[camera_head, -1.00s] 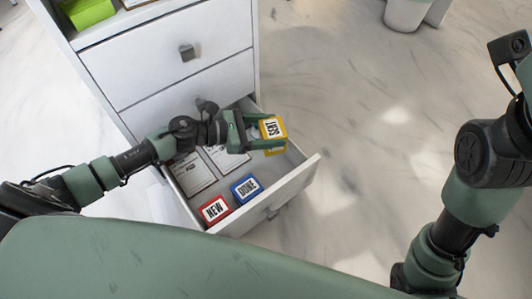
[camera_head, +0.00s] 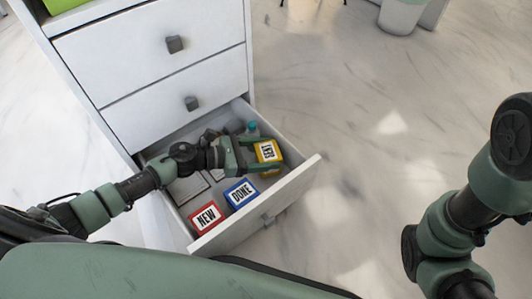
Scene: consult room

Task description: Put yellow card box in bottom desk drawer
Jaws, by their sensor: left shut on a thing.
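The yellow card box (camera_head: 268,152), with a white label that reads SENT, is between the fingers of my left gripper (camera_head: 256,155). The gripper is shut on it, inside the outline of the open bottom drawer (camera_head: 304,177), near its right side. I cannot tell whether the box touches the drawer floor. A red NEW box (camera_head: 205,216) and a blue DONE box (camera_head: 240,193) sit in the drawer's front part. My right arm shows at the right edge, but its gripper is out of view.
White papers (camera_head: 188,188) lie in the drawer, partly under my left arm. A small teal-topped item (camera_head: 252,128) is at the drawer's back. Two shut drawers (camera_head: 150,45) are above. A white bin (camera_head: 401,15) stands far off on open marble floor.

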